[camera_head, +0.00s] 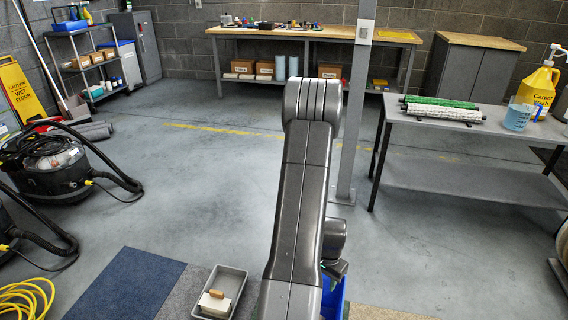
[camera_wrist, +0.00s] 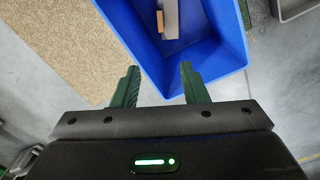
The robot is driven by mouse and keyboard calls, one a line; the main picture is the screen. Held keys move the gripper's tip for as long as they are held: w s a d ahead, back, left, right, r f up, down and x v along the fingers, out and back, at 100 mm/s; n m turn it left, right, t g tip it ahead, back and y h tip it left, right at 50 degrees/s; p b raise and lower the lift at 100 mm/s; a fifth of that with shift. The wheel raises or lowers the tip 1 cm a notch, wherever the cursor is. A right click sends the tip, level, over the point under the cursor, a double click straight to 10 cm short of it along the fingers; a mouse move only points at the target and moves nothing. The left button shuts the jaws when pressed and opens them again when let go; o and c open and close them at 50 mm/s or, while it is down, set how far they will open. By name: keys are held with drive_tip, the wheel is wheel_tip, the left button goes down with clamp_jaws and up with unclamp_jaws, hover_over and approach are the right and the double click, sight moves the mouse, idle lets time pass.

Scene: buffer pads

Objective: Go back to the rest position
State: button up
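My gripper (camera_wrist: 160,67) is open in the wrist view, its two dark green fingers spread apart with nothing between them. It is over the near part of a blue bin (camera_wrist: 205,75). A pale block with a tan part (camera_wrist: 168,20) lies inside the bin. In the head view my arm rises in the middle and bends down at its far side. There the blue bin (camera_head: 343,298) shows only as a strip beside my arm, and the gripper is mostly hidden.
A grey tray (camera_head: 237,278) with a tan and white block stands left of my arm, near a blue mat (camera_head: 128,285). A metal post (camera_head: 352,110) and a grey table (camera_head: 450,138) with rollers and jugs are at right. Black vacuums (camera_head: 45,165) stand left. The mid-floor is clear.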

drive_tip(key=shift+f, duration=2.85)
drive_tip(key=shift+f+b, duration=0.1)
drive_tip(key=shift+b, duration=0.2)
